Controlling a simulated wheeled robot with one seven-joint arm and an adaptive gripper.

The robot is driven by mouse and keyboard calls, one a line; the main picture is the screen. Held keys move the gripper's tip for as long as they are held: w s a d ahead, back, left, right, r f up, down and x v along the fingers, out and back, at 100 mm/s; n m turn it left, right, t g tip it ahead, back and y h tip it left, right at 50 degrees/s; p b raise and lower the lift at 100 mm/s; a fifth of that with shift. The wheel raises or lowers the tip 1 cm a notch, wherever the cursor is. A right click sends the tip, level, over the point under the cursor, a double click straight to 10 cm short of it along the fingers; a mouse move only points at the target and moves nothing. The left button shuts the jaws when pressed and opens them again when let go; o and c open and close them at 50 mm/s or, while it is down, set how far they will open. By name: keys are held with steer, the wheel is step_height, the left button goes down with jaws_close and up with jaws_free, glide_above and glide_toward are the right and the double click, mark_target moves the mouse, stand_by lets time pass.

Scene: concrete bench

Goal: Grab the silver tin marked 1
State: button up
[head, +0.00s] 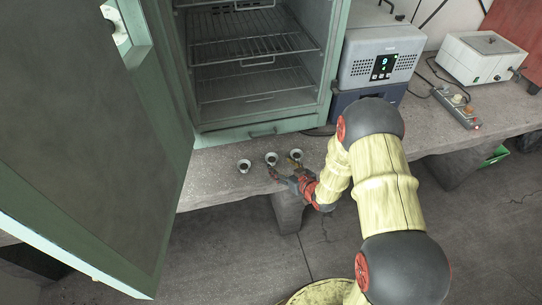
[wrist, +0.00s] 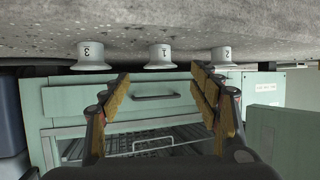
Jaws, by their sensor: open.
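The silver tin marked 1 (wrist: 160,58) is the middle one of three in the wrist view, which shows the scene upside down. It is also the middle one in the head view (head: 271,158), on the bench near its front edge. My gripper (wrist: 162,82) is open and empty, its two fingers apart on either side of the line towards tin 1. In the head view my gripper (head: 283,169) is at the bench edge, just in front of the tins. Whether a finger touches a tin cannot be told.
Tin 3 (wrist: 90,57) and tin 2 (wrist: 222,57) stand close on either side of tin 1. Behind is an open green cabinet (head: 262,131) with wire racks; its door (head: 170,190) swings out at left. A grey device (head: 380,60) stands right of it.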

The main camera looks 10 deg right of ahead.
mark_target(270, 157)
steer(key=shift+b+x, duration=0.4)
steer(key=shift+x, duration=0.75)
steer(key=b+x, duration=0.2)
steer(key=x, duration=0.3)
steer(key=shift+w+a+f, duration=0.1)
steer(key=shift+w+f, duration=0.05)
steer(key=shift+w, duration=0.15)
steer(key=shift+c, duration=1.2)
steer(key=c, duration=1)
